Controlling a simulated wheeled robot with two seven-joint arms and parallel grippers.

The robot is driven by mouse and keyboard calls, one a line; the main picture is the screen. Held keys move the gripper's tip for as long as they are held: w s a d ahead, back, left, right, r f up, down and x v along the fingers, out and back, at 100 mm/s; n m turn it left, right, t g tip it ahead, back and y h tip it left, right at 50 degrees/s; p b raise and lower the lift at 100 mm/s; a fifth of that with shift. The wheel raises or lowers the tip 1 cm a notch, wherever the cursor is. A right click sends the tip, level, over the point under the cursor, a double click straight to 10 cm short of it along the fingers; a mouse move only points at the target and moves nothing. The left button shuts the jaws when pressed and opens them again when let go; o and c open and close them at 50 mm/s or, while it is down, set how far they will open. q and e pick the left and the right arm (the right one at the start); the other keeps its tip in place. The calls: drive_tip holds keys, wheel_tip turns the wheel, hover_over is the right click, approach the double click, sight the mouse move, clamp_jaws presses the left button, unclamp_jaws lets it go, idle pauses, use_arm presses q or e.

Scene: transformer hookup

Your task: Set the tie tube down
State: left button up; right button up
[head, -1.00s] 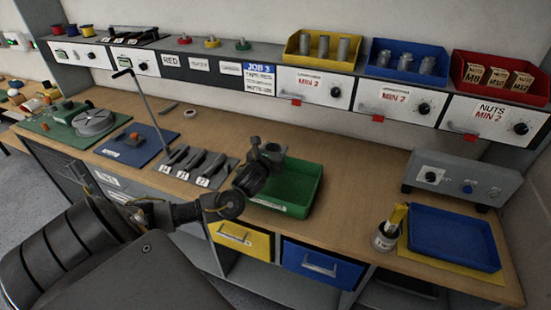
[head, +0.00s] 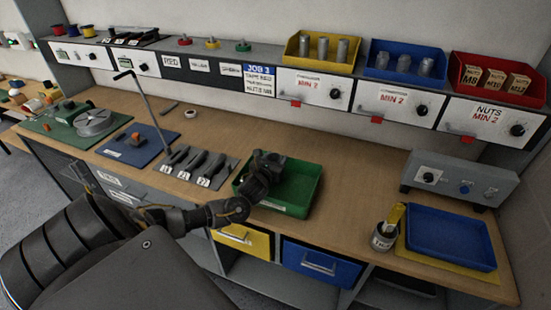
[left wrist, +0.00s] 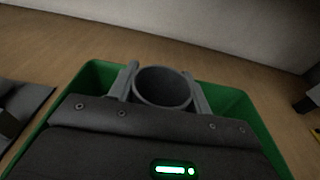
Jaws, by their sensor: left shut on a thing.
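My left gripper (head: 269,159) is over the green tray (head: 315,186) on the bench. In the left wrist view its two fingers (left wrist: 163,88) stand on either side of a grey round tube (left wrist: 163,86) and are shut on it. The tube's open end faces the camera. The green tray (left wrist: 237,105) lies around and beneath the tube in that view. The tube's lower end is hidden, so I cannot tell whether it touches the tray floor. In the head view the gripper mostly hides the tube. My right gripper is not in view.
Left of the tray is a grey rack (head: 222,178) with several dark tools, then a blue mat (head: 120,160). A tin (head: 383,238) with a yellow-handled item and a blue tray (head: 455,235) stand at the right.

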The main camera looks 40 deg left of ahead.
use_arm(q)
drive_tip(key=shift+f, duration=0.15)
drive_tip(key=o, duration=1)
drive_tip(key=shift+c, duration=0.2)
drive_tip(key=b+v, duration=0.1)
drive_tip(key=v, duration=1.1)
